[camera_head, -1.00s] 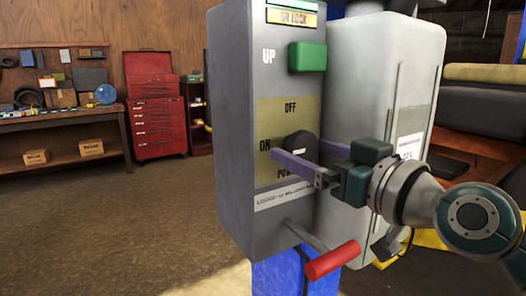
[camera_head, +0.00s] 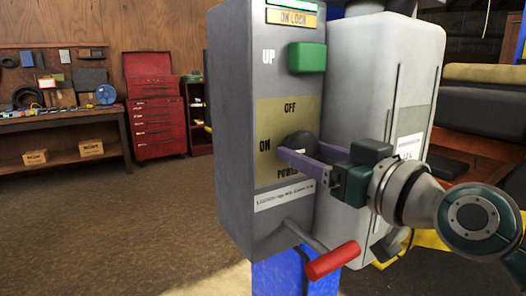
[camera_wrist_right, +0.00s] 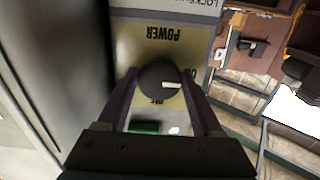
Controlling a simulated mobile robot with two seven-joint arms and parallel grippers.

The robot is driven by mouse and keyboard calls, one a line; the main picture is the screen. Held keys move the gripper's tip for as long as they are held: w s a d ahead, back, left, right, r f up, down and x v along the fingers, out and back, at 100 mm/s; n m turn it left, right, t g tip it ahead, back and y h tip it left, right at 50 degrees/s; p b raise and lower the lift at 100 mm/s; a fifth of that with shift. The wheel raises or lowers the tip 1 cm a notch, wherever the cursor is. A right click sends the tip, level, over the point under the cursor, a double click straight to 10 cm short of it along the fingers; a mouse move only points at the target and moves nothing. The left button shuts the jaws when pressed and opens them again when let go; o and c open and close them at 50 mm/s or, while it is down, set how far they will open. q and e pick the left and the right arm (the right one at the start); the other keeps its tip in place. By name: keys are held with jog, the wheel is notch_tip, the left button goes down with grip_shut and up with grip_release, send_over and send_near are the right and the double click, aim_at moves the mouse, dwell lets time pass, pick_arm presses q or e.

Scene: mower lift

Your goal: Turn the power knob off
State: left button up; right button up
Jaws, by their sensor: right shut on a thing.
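The power knob (camera_head: 299,143) is a round black knob on the yellow plate (camera_head: 270,112) of the grey control box. The plate reads OFF at the top, ON at the left and POWER below. My right gripper (camera_head: 304,152) reaches in from the right with its purple fingers shut on the knob. In the right wrist view, which is upside down, the knob (camera_wrist_right: 158,82) sits between the fingertips. Its white mark points right, towards the ON label. In the head view the finger hides the mark. My left gripper is not in view.
A green button (camera_head: 307,57) marked UP sits above the plate. A red-handled lever (camera_head: 332,261) sticks out below the box. A pale grey cabinet (camera_head: 362,90) stands close behind on the right. The floor to the left is open, with a red tool chest (camera_head: 155,115) at the back.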

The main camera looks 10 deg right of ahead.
jog(key=m, duration=0.8)
jog(key=shift+a+r+m+p, duration=0.1)
jog(key=shift+m+p, duration=0.2)
jog(key=shift+m, duration=0.1)
jog(key=m, duration=0.4)
jog(key=shift+r+m+p, duration=0.1)
jog(key=shift+m+p, duration=0.25)
jog(key=shift+m, duration=2.15)
jog(key=o, duration=1.3)
jog(key=shift+o, duration=0.2)
jog(key=shift+s, duration=0.1)
